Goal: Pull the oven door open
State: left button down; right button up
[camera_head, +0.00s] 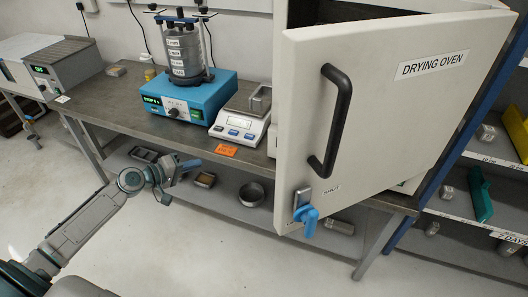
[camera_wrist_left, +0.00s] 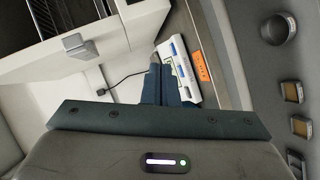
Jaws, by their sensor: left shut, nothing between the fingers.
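The drying oven's pale door (camera_head: 400,110) stands swung open toward me in the head view, with a dark gap of the interior (camera_head: 345,10) above it. Its black bar handle (camera_head: 336,120) is upright, and a blue latch knob (camera_head: 307,214) sits below it. The wrist view shows the open oven chamber with racks (camera_wrist_left: 60,18) and a grey catch (camera_wrist_left: 76,46) on the frame. My left gripper (camera_head: 191,166) is shut and empty, left of the door and well apart from the handle. Its closed fingers (camera_wrist_left: 164,84) also show in the wrist view. My right gripper is out of view.
A steel bench (camera_head: 120,99) carries a blue sieve shaker (camera_head: 190,97) and a balance (camera_head: 240,119). An orange label (camera_head: 226,150) is on its front edge. A lower shelf (camera_head: 225,197) holds trays and a round pan. Shelving (camera_head: 480,150) stands right. The floor at front is clear.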

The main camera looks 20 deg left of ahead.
pick_arm(q)
jog(key=s+d+r+m+g+h+b, duration=0.1)
jog(key=s+d+r+m+g+h, duration=0.1)
jog(key=s+d+r+h, duration=0.55)
jog(key=s+d+r+m+g+h+b, duration=0.1)
jog(key=s+d+r+g+h, duration=0.15)
jog(key=d+r, duration=0.95)
jog(key=w+d+r+y+p, duration=0.1)
jog(key=d+r+p, duration=0.1)
jog(key=d+p, duration=0.5)
jog(key=shift+w+d+r, duration=0.2)
jog(key=shift+w+d, duration=0.15)
